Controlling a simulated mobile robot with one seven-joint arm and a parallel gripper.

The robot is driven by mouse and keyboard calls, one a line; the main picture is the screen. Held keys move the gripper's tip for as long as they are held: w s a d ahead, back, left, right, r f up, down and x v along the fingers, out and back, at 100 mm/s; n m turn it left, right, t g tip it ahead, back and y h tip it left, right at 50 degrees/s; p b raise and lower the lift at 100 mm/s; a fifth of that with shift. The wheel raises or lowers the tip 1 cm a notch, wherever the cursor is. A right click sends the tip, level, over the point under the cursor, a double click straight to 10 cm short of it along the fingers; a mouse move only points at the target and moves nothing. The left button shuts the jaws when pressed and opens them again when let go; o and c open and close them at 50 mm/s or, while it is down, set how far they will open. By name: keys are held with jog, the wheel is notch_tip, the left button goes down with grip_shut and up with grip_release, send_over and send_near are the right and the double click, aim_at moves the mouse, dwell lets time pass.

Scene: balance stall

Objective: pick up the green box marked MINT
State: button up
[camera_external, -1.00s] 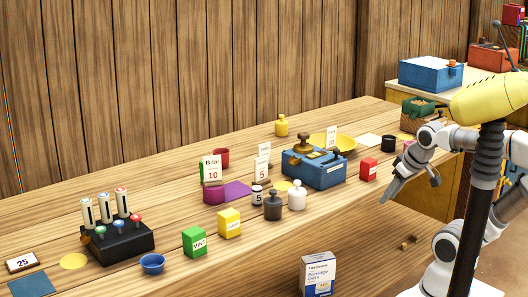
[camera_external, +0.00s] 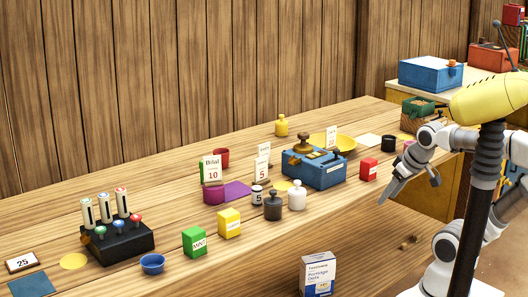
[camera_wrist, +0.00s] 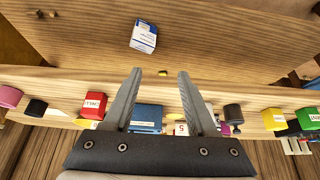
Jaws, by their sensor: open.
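The green box marked MINT (camera_external: 194,242) stands on the front part of the wooden counter, between a blue bowl and a yellow box. It also shows at the right edge of the wrist view (camera_wrist: 309,118). My gripper (camera_external: 408,191) is open and empty, beyond the counter's front edge at the right and well away from the green box. In the wrist view my two fingers (camera_wrist: 160,75) are spread apart with nothing between their tips.
The yellow box (camera_external: 229,223) stands right of the green one, the blue bowl (camera_external: 152,263) left. A black stand with levers (camera_external: 122,245), a blue scale (camera_external: 318,172), dark and white weights and a red box (camera_external: 369,169) are on the counter. An oats carton (camera_external: 318,274) is below.

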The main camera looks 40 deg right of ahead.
jog(key=o, duration=0.4)
jog(key=shift+c, duration=0.2)
jog(key=shift+r, duration=0.1)
jog(key=w+a+r+n+g+y+p, duration=0.2)
jog(key=w+a+r+n+p, duration=0.7)
jog(key=w+a+r+p, duration=0.6)
jog(key=n+g+y+p, duration=0.2)
jog(key=n+g+p, duration=0.2)
jog(key=n+p, duration=0.55)
send_over(191, 230)
jog(key=d, duration=0.5)
notch_tip(191, 230, down, 3)
jog(key=shift+n+y, duration=0.3)
jog(key=shift+n, duration=0.05)
jog(key=x, duration=0.4)
jog(key=b+x, duration=0.1)
jog(key=x, duration=0.6)
jog(key=shift+w+d+f+b, duration=0.1)
jog(key=shift+w+f+b, duration=0.1)
jog(key=shift+f+b, duration=0.25)
jog(key=shift+s+x, duration=0.15)
jog(key=shift+x, duration=1.25)
jog(key=shift+s+x, duration=0.15)
jog(key=shift+x, duration=1.25)
